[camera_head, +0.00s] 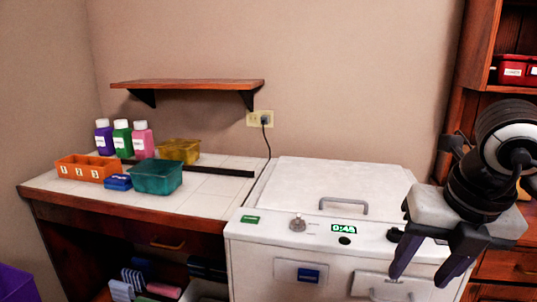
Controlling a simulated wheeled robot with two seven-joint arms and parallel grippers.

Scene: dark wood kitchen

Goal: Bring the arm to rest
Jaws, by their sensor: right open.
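My right gripper (432,268) hangs in front of the right side of the white machine, its two dark fingers pointing down and spread apart, with nothing between them. My right arm comes in from the right edge, raised above the machine. My left gripper and arm do not show in the head view.
The white machine (285,190) has a closed lid with a handle, a knob and a green display. Left of it, a tiled counter (205,190) holds bottles, an orange numbered holder (88,168), a teal bin (155,177) and a yellow bin (179,151). A wooden cabinet stands right.

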